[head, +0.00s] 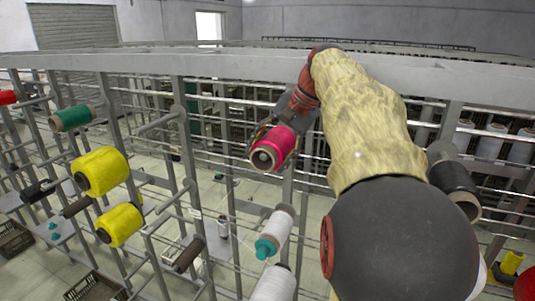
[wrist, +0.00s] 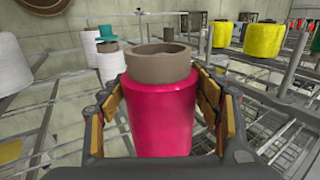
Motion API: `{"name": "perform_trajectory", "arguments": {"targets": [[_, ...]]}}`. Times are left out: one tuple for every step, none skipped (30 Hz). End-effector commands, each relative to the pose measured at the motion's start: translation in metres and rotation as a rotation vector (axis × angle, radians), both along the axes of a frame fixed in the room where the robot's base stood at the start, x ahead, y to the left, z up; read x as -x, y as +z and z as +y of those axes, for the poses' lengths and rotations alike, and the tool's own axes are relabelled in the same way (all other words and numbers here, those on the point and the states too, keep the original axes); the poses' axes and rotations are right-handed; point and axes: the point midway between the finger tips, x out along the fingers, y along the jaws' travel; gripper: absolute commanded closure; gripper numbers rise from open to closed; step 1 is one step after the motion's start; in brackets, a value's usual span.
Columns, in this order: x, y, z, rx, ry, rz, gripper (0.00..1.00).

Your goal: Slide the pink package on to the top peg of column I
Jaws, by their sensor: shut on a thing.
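The pink package (head: 281,143), a spool on a brown tube, is held in my gripper (head: 274,140) in the upper middle of the head view. In the wrist view the pink package (wrist: 162,118) sits between the tan-padded fingers of my gripper (wrist: 163,100), its open tube end showing. It hangs in front of the rack, apart from any peg that I can see. No column label is readable, so I cannot tell which column is I. A bare grey bar (head: 160,122) sticks out high on an upright left of the package.
Yellow packages (head: 100,171) and a green one (head: 72,118) sit on pegs at the left. A white package with a teal end (head: 276,230) is below mine. A black package (head: 456,184) is at the right. Rack uprights (head: 187,150) and a top beam (head: 230,65) stand close by.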

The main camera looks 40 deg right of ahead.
Motion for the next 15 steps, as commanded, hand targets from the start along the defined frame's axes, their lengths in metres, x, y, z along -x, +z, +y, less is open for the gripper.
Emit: {"name": "perform_trajectory", "arguments": {"targets": [[-0.001,0.002,-0.003,0.0,-0.001,0.0,0.68],[-0.002,0.002,-0.005,0.0,-0.001,0.0,0.68],[-0.003,0.002,-0.008,0.0,-0.001,0.0,0.68],[-0.004,0.002,-0.009,0.0,-0.001,0.0,0.68],[-0.005,0.002,-0.011,0.0,0.0,0.0,0.68],[-0.006,0.003,-0.013,0.0,0.0,0.0,0.68],[-0.006,0.003,-0.015,0.0,0.0,0.0,0.68],[-0.007,0.003,-0.017,0.0,0.0,0.0,0.68],[-0.008,0.003,-0.019,0.0,0.001,0.0,0.68],[-0.009,0.003,-0.021,0.0,0.0,0.0,0.68],[-0.009,0.002,-0.022,0.0,0.0,0.0,0.68],[-0.01,0.002,-0.024,0.001,0.0,0.0,0.68],[-0.01,0.002,-0.025,0.0,0.0,-0.001,0.68],[-0.01,0.002,-0.025,0.0,0.0,-0.001,0.68],[-0.011,0.001,-0.025,0.0,0.0,-0.001,0.68]]}}
